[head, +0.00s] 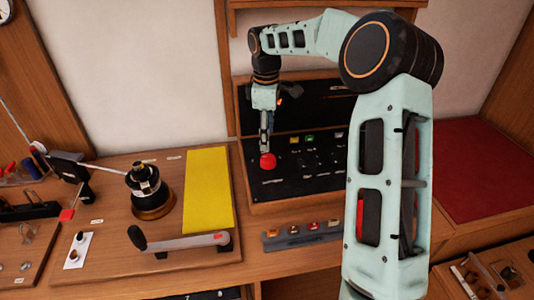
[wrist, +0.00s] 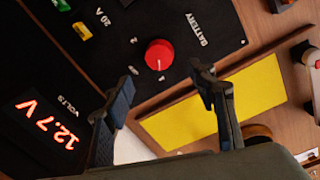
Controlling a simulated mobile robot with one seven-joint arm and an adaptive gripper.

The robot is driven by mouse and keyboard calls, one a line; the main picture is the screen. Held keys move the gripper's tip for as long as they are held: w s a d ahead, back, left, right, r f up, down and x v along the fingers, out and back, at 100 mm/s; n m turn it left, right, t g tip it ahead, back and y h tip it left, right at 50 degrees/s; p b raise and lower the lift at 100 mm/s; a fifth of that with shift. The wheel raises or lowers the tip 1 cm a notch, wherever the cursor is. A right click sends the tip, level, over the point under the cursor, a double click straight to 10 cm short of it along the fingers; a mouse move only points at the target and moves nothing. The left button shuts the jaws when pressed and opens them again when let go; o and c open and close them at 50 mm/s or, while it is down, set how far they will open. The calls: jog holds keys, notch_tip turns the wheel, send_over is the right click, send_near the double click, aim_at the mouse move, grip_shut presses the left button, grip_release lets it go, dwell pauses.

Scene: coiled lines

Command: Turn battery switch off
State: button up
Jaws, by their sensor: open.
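The battery switch is a round red knob (wrist: 159,55) on a black panel (wrist: 195,22), beside the printed word BATTERY. In the head view the red knob (head: 268,160) sits at the panel's lower left. My gripper (wrist: 165,85) is open, with its two fingers spread apart. In the wrist view the knob lies beyond the fingertips, between their lines, and looks clear of both. In the head view my gripper (head: 266,140) points down just above the knob; I cannot tell there whether it touches.
A lit display (wrist: 48,125) reads 12.7 V. Green and yellow rockers (wrist: 83,31) sit on the panel near the knob. A yellow sheet (head: 208,188), a black winch (head: 148,190) and a crank handle (head: 180,242) lie left of the panel. A red mat (head: 485,165) is at right.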

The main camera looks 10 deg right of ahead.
aim_at(267, 158)
jog(key=f, duration=0.8)
jog(key=shift+w+f, duration=0.25)
jog(key=shift+f, duration=0.05)
jog(key=c, duration=1.2)
jog(key=shift+o, duration=0.2)
